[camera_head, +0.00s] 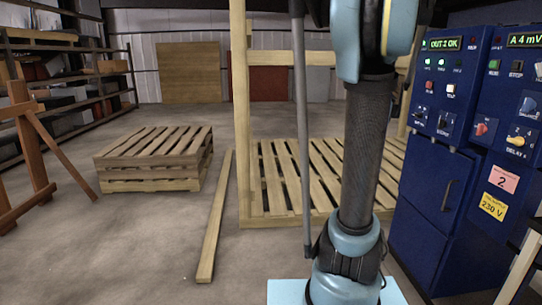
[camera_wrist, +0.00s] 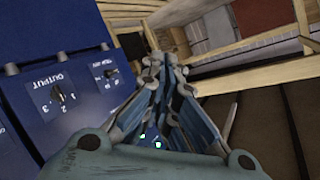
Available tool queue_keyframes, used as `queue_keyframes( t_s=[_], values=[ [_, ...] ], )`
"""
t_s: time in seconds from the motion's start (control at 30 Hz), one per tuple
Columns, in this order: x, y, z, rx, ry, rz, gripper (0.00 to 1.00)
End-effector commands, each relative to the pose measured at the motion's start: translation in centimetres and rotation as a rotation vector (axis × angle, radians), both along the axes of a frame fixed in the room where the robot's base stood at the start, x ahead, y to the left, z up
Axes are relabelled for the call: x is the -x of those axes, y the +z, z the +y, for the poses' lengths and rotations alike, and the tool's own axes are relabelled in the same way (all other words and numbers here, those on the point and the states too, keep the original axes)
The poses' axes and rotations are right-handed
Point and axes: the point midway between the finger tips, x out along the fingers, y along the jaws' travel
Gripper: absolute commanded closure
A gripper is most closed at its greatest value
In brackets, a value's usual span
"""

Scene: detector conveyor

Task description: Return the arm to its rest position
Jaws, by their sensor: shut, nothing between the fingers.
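My arm (camera_head: 362,150) shows in the head view, with its dark link running from a light-blue joint near the bottom up to light-blue parts at the top edge. My gripper is outside the head view. In the wrist view my gripper (camera_wrist: 158,62) is shut and empty, its fingers together and pointing away from the camera. It is in free space beside a blue control cabinet (camera_wrist: 40,25), which fills the left of that view. A dial marked OUTPUT (camera_wrist: 58,94) sits on the cabinet, left of the fingers. The fingers hide part of the background.
In the head view, blue cabinets (camera_head: 432,185) with dials and lit displays stand close at the right of my arm. A wooden frame with a pallet base (camera_head: 275,220) stands behind it. Stacked pallets (camera_head: 155,150) and a plank (camera_head: 217,225) lie left. Grey floor is open at front left.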

Motion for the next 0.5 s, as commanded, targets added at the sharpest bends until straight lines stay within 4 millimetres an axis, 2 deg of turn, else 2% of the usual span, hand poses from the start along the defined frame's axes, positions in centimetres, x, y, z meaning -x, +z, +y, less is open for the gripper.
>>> queue_keyframes(
  t_s=[0.03,0.2,0.37,0.5],
  values=[
    [1.2,-1.1,2.3,0.006,0.039,0.053,1.00],
    [5.9,-5.4,8.5,0.039,0.169,0.244,1.00],
    [11.2,-9.5,13.6,0.076,0.298,0.419,1.00],
    [16.4,-13.1,17.3,0.113,0.418,0.568,1.00]
  ],
)
